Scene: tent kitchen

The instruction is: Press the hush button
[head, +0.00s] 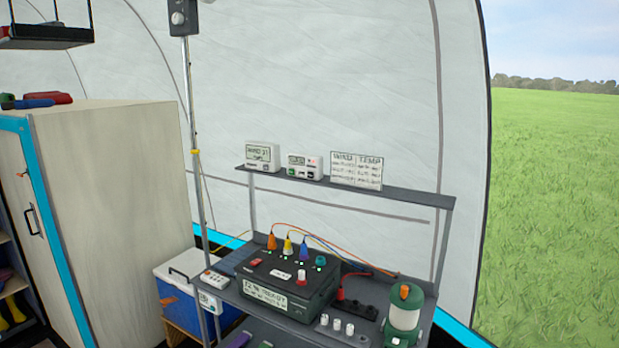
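No button can be read as the hush button at this size. Two small white devices with displays, a left one (262,156) and a right one (304,167), stand on the upper shelf. The right one has small dark, green and red marks on its front. A dark grey box with a round pale knob (179,18) is fixed high on a thin pole. A white panel with small buttons (214,280) lies at the left end of the lower shelf. Neither of my grippers is in the head view.
A tall cabinet (110,200) and a blue-white cooler (185,285) are at left. Open grass lies right.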

